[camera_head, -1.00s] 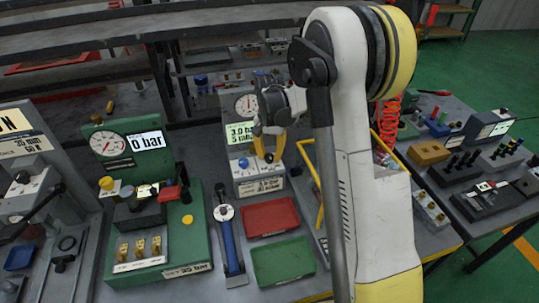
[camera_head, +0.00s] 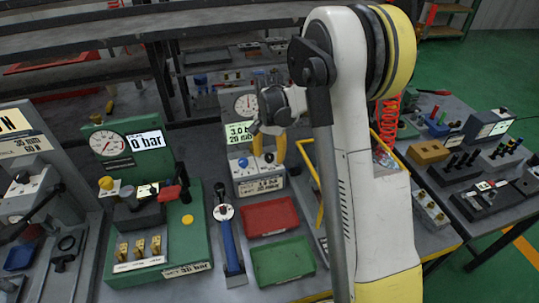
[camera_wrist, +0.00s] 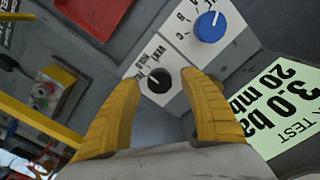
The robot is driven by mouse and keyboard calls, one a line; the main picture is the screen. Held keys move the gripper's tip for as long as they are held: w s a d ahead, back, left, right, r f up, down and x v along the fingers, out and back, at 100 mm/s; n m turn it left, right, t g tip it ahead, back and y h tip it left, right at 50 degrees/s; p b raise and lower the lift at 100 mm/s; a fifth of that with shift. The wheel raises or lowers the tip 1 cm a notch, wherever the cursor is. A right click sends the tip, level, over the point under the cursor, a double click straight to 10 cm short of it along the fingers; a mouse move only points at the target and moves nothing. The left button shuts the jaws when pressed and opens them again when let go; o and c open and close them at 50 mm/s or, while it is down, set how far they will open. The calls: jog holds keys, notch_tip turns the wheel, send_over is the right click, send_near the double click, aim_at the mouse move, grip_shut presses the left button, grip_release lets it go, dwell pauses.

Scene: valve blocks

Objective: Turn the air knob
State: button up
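My gripper (camera_wrist: 163,82) is open, with its two yellow fingers apart and nothing held between them. In the wrist view a small black knob (camera_wrist: 158,80) with a white pointer shows in the gap between the fingertips, by a label that seems to read VENT and HOLD. A larger blue knob (camera_wrist: 209,26) with a white pointer sits beside it on the white panel, near lettered marks. In the head view my gripper (camera_head: 269,160) is in front of this test unit (camera_head: 262,184), and the blue knob (camera_head: 243,163) shows to its left. I cannot tell which knob is marked air.
The unit's lit display (camera_wrist: 285,105) reads 3.0 and 20 mb. A red tray (camera_head: 270,216) and a green tray (camera_head: 283,262) lie in front. A yellow frame (camera_head: 313,180) stands close on the right. A green gauge block (camera_head: 190,240) stands left.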

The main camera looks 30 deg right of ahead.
aim_at(269, 156)
notch_tip(269, 156, up, 12)
dwell(0.6)
dwell(0.4)
jog(key=s+a+r+n+t, duration=0.3)
jog(key=s+a+r+n, duration=0.3)
jog(key=s, duration=0.5)
jog(key=s+a+f+n+t, duration=0.1)
jog(key=s+a+n+t, duration=0.3)
jog(key=s, duration=0.9)
jog(key=shift+a+f, duration=0.15)
jog(key=shift+a, duration=1.05)
